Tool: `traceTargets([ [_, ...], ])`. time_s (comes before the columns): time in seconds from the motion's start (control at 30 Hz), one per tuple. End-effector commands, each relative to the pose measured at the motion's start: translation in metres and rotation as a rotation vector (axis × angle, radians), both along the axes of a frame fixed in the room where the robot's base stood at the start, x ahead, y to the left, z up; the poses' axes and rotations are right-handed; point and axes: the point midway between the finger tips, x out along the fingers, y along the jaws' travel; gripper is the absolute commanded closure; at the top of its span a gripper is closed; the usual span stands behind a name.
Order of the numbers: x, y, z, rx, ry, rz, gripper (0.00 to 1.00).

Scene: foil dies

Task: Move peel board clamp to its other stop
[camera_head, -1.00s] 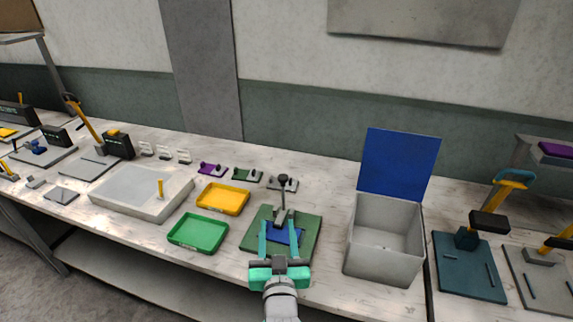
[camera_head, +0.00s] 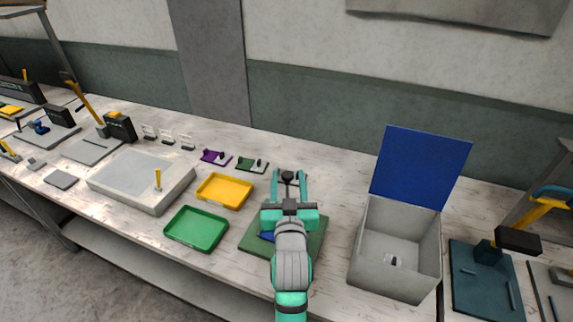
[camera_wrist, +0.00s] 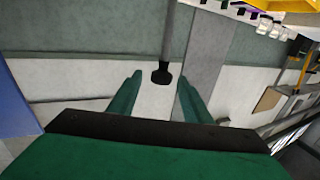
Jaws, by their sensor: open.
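The peel board is a green plate (camera_head: 314,238) at the front middle of the bench, with a blue piece (camera_head: 266,237) on it, mostly hidden by my arm. The clamp is a lever with a dark round knob (camera_head: 288,177); its base is hidden behind my gripper. My gripper (camera_head: 289,172) is open, with its teal fingers on either side of the knob in the head view. In the wrist view the dark knob (camera_wrist: 162,74) on its grey rod shows between the two spread fingers (camera_wrist: 160,82). I cannot tell whether either finger touches it.
A grey box (camera_head: 384,276) with a raised blue lid stands close right, with a small thing inside. A green tray (camera_head: 197,229) and a yellow tray (camera_head: 225,191) lie left. Small purple (camera_head: 216,157) and green (camera_head: 252,164) plates sit behind.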

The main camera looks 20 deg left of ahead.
Motion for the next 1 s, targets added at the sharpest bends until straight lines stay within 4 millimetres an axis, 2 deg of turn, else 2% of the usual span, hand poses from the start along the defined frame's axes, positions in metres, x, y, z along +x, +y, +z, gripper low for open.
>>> traceTargets([
  [0.1,0.020,0.010,0.001,-0.001,-0.001,0.004,0.55],
  [0.33,0.046,0.023,0.001,0.000,-0.001,0.008,0.55],
  [0.5,0.054,0.025,0.000,-0.001,-0.001,0.008,0.55],
  [0.77,0.054,0.025,0.000,0.000,-0.001,0.007,0.55],
  [0.97,0.054,0.025,0.000,0.000,0.000,0.007,1.00],
  [1.0,0.054,0.025,0.000,0.000,0.000,0.007,1.00],
])
